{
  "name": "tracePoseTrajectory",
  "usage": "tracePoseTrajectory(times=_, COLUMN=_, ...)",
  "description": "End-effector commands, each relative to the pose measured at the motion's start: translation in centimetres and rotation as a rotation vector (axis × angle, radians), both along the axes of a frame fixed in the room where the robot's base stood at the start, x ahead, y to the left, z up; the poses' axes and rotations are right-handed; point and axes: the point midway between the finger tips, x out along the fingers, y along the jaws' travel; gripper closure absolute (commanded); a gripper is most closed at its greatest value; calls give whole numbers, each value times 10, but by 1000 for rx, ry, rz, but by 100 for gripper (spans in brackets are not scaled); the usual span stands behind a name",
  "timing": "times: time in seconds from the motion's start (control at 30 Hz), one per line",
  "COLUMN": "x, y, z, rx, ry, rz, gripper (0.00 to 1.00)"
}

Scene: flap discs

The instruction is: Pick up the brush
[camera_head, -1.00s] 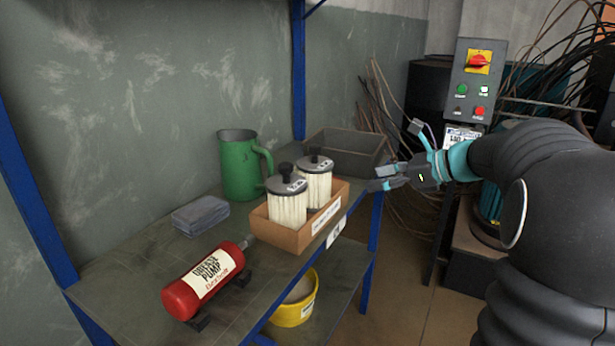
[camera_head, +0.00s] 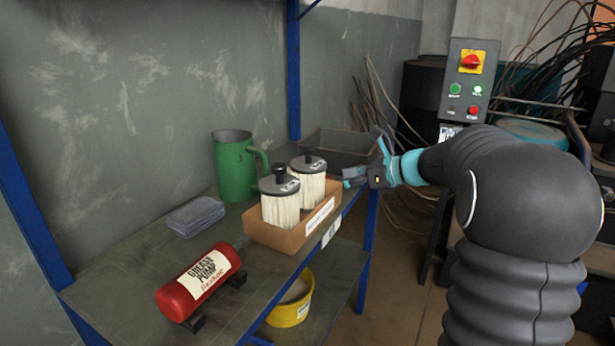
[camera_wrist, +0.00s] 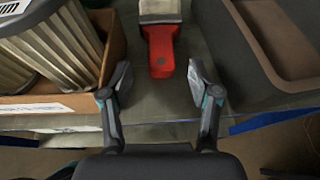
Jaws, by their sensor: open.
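The brush (camera_wrist: 160,45) has a red handle and a metal ferrule at the top edge of the wrist view. It lies on the shelf with its handle end toward my gripper; the bristle end is cut off by the frame. My gripper (camera_wrist: 160,76) is open and empty, with its fingertips to the left and right of the handle's near end, apart from it. In the head view my gripper (camera_head: 364,160) is at the shelf's right edge, beside the grey bin; I cannot make out the brush there.
A cardboard box (camera_head: 281,241) with two filters (camera_head: 280,208) stands just left of the brush. The grey bin (camera_wrist: 262,50) is close on its right. A green jug (camera_head: 236,165), a stack of grey cloths (camera_head: 195,215) and a red grease pump (camera_head: 198,284) are farther left.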

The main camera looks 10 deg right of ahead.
Motion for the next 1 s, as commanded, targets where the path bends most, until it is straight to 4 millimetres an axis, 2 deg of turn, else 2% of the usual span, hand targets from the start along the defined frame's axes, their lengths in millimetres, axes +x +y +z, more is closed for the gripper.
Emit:
tracePoseTrajectory(times=0.23, x=21, y=24, z=-14, rx=1, ry=2, rz=2, gripper=38)
tracePoseTrajectory(times=0.53, x=25, y=29, z=-16, rx=0, ry=0, rz=0, gripper=38)
tracePoseTrajectory(times=0.7, x=25, y=29, z=-16, rx=0, ry=0, rz=0, gripper=80)
tracePoseTrajectory(times=0.8, x=25, y=29, z=-16, rx=0, ry=0, rz=0, gripper=100)
tracePoseTrajectory(times=1.0, x=25, y=29, z=-16, rx=0, ry=0, rz=0, gripper=100)
